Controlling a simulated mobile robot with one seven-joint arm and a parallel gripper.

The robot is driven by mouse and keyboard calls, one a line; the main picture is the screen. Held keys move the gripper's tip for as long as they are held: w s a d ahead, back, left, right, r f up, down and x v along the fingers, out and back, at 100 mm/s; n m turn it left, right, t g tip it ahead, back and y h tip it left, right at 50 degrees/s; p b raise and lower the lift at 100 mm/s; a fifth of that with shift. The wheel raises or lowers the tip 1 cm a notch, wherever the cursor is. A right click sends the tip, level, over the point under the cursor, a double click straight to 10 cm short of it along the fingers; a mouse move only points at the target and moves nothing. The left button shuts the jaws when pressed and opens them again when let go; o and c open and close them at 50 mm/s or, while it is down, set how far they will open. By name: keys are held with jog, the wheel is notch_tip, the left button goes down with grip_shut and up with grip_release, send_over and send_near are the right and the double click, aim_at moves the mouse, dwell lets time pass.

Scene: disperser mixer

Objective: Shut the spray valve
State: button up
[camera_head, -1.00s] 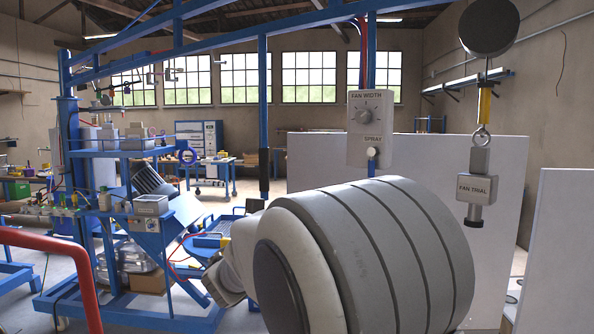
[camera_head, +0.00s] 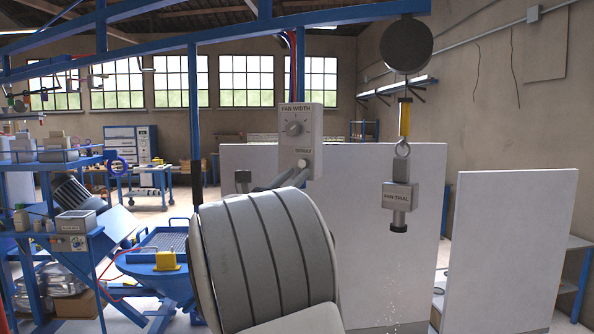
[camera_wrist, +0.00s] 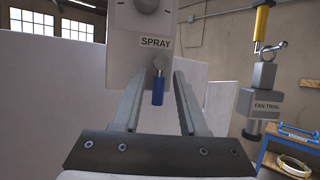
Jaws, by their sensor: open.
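The spray valve is on a grey box (camera_head: 301,130) hanging from the blue overhead beam. In the wrist view its round knob (camera_wrist: 160,64) sits below the SPRAY label, with a blue lever (camera_wrist: 158,91) pointing straight down. My gripper (camera_wrist: 159,76) is open, with one finger on each side of the lever and a gap to each. Nothing is held. In the head view my gripper (camera_head: 290,174) reaches up to the lower part of the box. The fingers hide the lever there, and the knob (camera_head: 303,164) shows just above them.
The FAN TRIAL spray head (camera_head: 398,197) hangs to the right of the box. White specks (camera_head: 390,305) show in the air below it. Pale panels (camera_head: 350,225) stand behind. A FAN WIDTH dial (camera_head: 293,128) is above the valve. A blue stand with equipment is at left.

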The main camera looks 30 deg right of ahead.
jog(key=shift+x, duration=0.8)
grip_shut()
